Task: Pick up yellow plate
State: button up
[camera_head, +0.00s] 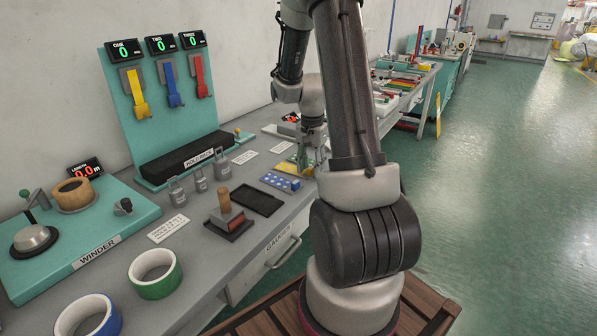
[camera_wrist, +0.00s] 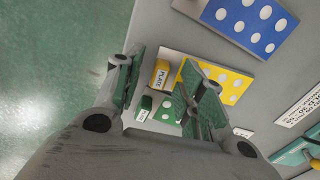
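The yellow plate (camera_wrist: 237,86) with white dots lies on the grey bench in the wrist view, partly hidden by my right-hand finger. A yellow block labelled PLATE (camera_wrist: 160,74) is at its left end. In the head view the yellow plate (camera_head: 286,168) shows as a small patch, mostly hidden by my arm and gripper. My gripper (camera_wrist: 166,84) is open, with one finger left of the labelled block and the other over the plate. The block appears between the fingers; I see no contact. In the head view my gripper (camera_head: 304,162) is low over the bench.
A blue dotted plate (camera_wrist: 250,22) lies close beside the yellow one, and a green dotted plate (camera_wrist: 168,110) lies on its other side. A dark tray (camera_head: 257,200) and grey weights (camera_head: 199,180) are nearby. The bench edge borders the green floor (camera_wrist: 55,80).

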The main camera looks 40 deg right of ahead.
jog(key=shift+f, duration=0.2)
grip_shut()
